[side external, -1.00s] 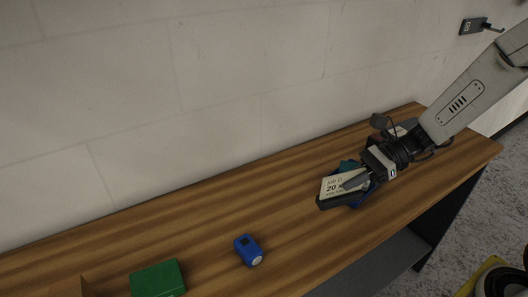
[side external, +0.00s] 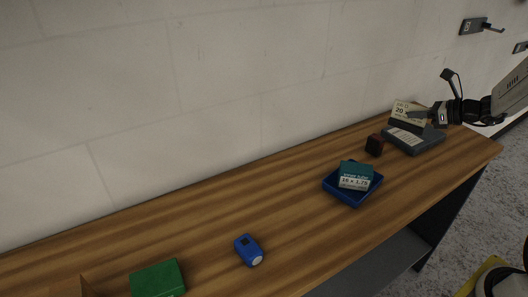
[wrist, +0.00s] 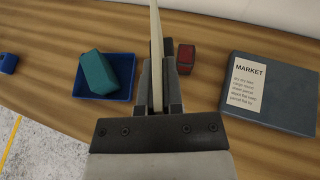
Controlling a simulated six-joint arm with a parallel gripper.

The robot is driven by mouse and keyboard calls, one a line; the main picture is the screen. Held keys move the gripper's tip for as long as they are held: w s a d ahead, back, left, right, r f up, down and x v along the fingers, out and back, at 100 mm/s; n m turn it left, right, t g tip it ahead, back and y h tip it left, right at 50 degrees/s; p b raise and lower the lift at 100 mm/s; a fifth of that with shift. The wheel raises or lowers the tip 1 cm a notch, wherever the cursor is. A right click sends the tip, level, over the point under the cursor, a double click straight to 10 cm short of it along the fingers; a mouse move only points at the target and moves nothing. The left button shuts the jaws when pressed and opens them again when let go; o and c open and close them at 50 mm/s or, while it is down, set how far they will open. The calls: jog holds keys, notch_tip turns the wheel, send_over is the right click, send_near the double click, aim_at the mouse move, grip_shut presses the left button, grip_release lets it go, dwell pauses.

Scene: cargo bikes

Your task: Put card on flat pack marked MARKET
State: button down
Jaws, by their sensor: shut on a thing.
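My gripper (side external: 424,114) is shut on the cream card (side external: 405,108), printed with "20 x" in the side view. In the wrist view the card (wrist: 157,40) is seen edge-on, upright between the fingers (wrist: 158,92). The flat pack (side external: 427,147) is a flat dark grey box at the far right end of the bench. In the side view the card appears just above and behind it; the gap is hard to judge. In the wrist view the flat pack (wrist: 295,92) lies right of my fingers, its white label reading MARKET.
A blue tray (side external: 346,196) holds a teal box (side external: 355,170) with a white label. A small dark red block (side external: 374,145) stands between tray and flat pack. A blue device (side external: 248,250) and a green box (side external: 158,278) are further left. The wall runs behind the bench.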

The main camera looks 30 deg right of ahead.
jog(key=s+d+r+m+t+h, duration=0.1)
jog(key=s+d+m+h, duration=0.3)
jog(key=d, duration=0.8)
jog(key=w+d+f, duration=0.2)
jog(key=w+f, duration=0.1)
jog(key=w+d+f, duration=0.3)
jog(key=w, duration=0.1)
jog(key=w+d+f, duration=0.3)
jog(key=shift+w+d, duration=0.2)
jog(key=shift+w+d+f, duration=0.2)
jog(key=shift+w+f, duration=0.05)
jog(key=shift+f, duration=1.65)
jog(key=shift+f, duration=0.1)
